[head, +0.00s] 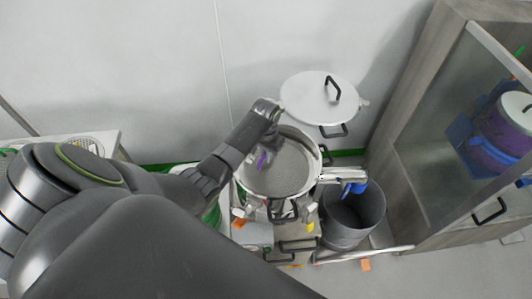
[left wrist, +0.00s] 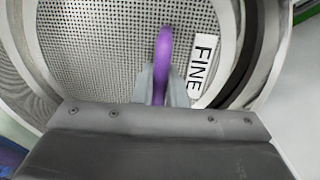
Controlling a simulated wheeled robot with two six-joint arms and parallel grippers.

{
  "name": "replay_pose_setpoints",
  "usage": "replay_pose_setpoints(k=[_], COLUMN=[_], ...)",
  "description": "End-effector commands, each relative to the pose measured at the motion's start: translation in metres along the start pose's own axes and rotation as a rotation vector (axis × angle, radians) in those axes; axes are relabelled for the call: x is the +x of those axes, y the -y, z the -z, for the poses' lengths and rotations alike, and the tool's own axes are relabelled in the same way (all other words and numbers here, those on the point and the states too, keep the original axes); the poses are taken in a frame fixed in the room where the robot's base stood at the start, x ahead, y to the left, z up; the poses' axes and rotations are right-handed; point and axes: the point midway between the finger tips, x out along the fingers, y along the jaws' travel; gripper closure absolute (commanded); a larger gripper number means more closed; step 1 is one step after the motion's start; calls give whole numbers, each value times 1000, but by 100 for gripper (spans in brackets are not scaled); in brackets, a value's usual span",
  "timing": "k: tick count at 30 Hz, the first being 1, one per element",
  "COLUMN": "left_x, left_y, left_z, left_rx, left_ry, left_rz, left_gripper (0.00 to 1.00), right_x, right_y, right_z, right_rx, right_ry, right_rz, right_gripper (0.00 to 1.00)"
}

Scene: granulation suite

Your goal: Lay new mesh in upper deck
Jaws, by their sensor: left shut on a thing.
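A round metal sieve housing (head: 318,150) stands open in the middle of the head view. A pale grey fine mesh (head: 292,168) lies within its rim, and I cannot tell if it is fully seated. In the left wrist view the mesh (left wrist: 105,55) fills the background and bears a white label reading FINE (left wrist: 202,68). My left gripper (head: 262,155) is over the left part of the housing, shut on the mesh's purple tab (left wrist: 163,50). The tab also shows in the head view (head: 261,162). My right gripper is not in view.
A white round lid (head: 310,100) with black handles is behind the housing. A metal spout (head: 338,173) with a blue part juts right above a grey bin (head: 352,220). A glass-fronted cabinet (head: 430,130) stands at right, and a white table (head: 108,142) at left.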

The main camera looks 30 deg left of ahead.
Motion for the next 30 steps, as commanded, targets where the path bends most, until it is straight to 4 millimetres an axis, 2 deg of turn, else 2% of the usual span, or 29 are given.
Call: replay_pose_setpoints(k=[14,15,20,30], left_x=[8,7,7,4], left_y=[0,0,0,0], left_z=[0,0,0,0], left_rx=[0,0,0,0], left_ry=[0,-1,-1,1], left_rz=[0,0,0,0], left_gripper=[100,83,62,62], right_x=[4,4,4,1], right_y=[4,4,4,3], right_z=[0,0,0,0], right_rx=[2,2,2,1], right_ry=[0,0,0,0], right_rz=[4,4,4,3], right_gripper=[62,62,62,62])
